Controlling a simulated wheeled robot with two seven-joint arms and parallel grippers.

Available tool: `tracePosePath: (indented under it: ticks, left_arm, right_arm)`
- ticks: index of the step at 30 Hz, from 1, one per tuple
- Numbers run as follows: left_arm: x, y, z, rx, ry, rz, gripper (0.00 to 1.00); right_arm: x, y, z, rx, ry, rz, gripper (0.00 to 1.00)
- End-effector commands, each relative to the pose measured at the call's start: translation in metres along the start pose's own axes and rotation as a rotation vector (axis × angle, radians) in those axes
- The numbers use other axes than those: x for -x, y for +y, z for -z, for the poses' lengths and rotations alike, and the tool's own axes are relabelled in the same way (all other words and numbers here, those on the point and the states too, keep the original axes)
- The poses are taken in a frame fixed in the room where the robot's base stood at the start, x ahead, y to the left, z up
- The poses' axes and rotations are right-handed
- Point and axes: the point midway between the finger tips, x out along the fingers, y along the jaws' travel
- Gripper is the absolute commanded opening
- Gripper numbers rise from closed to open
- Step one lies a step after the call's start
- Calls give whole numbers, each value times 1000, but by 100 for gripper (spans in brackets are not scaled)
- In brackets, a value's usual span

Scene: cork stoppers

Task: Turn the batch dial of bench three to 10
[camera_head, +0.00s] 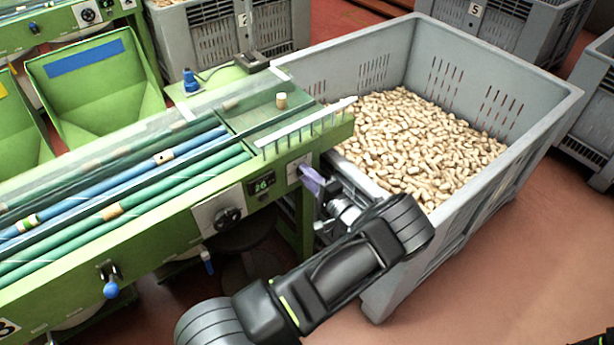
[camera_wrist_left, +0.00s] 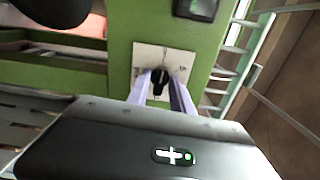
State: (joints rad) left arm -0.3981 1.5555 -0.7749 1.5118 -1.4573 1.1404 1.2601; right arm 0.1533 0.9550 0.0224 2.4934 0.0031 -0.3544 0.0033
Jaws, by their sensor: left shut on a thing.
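The green bench (camera_head: 150,262) carries a partly cut-off plate at lower left that looks like a 3. Its small display (camera_head: 261,185) reads 26. My left gripper (camera_head: 309,177) is at the bench's right end, its pale purple fingers against a white dial plate (camera_head: 294,170). In the left wrist view the fingers (camera_wrist_left: 160,88) are shut on a small black dial knob (camera_wrist_left: 160,77) on its white plate (camera_wrist_left: 146,58). The dial's markings are too small to read. My right gripper is not in view.
A larger black knob (camera_head: 229,218) sits on another white plate left of the display. A blue-tipped lever (camera_head: 111,289) hangs further left. A grey crate (camera_head: 480,217) full of corks (camera_head: 420,140) stands close to the right of my left gripper.

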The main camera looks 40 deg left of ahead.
Motion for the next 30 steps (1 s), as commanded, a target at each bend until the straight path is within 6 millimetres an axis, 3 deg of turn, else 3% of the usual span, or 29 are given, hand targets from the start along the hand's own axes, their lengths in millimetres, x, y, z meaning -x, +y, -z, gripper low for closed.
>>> tracePosePath:
  ticks: [11,30]
  left_arm:
    - [1,4,0,-249,0,-2,0]
    - [1,3,0,-855,2,-3,0]
  right_arm:
    - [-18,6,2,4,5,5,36]
    - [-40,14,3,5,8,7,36]
